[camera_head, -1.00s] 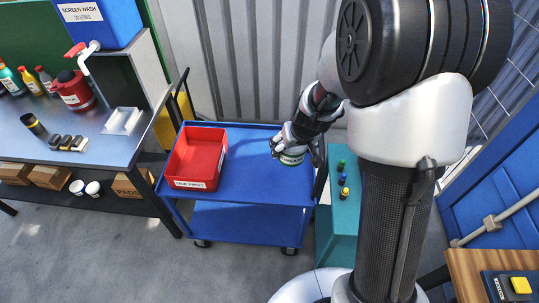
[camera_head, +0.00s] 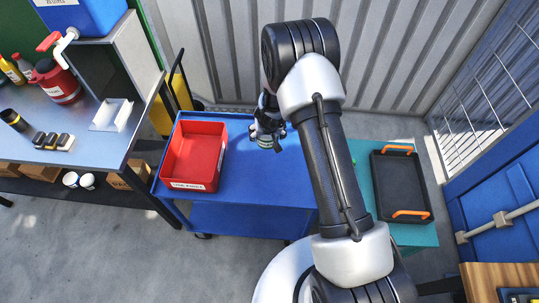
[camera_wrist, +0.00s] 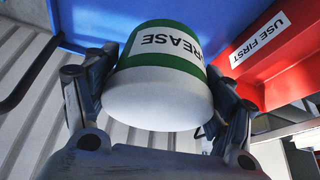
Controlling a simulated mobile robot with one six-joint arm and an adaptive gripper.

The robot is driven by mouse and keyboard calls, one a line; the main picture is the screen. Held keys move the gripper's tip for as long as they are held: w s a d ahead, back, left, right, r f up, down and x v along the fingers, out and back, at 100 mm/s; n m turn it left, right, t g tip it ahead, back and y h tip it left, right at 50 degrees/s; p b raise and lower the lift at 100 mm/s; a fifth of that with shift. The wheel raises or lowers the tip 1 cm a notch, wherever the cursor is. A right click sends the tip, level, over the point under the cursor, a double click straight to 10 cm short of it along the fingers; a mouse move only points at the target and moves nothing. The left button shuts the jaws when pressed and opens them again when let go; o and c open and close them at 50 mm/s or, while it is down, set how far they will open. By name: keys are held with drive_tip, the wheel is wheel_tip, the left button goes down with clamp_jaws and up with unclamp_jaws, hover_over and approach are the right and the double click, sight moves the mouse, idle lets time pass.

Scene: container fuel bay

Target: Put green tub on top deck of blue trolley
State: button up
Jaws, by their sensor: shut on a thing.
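The green tub (camera_wrist: 160,85) is white with a green band and a label reading GREASE. My gripper (camera_head: 267,138) is shut on it, with a finger on each side in the wrist view (camera_wrist: 155,100). In the head view the tub (camera_head: 265,145) is mostly hidden by my gripper. The blue trolley (camera_head: 240,190) has a top deck and a lower deck. The gripper and tub are over the top deck, right of the red bin. I cannot tell whether the tub touches the deck.
A red bin (camera_head: 172,186) labelled USE FIRST takes up the left of the top deck. A teal surface (camera_head: 370,165) with a black tray (camera_head: 402,187) stands to the right. A steel bench (camera_head: 85,150) is at left. The deck's middle looks clear where visible.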

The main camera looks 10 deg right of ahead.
drive_tip(key=shift+s+f+b, duration=0.1)
drive_tip(key=shift+f+b, duration=6.6)
drive_tip(key=shift+f, duration=2.7)
drive_tip(key=shift+f, duration=0.1)
drive_tip(key=shift+f, duration=0.15)
drive_tip(key=o, duration=1.6)
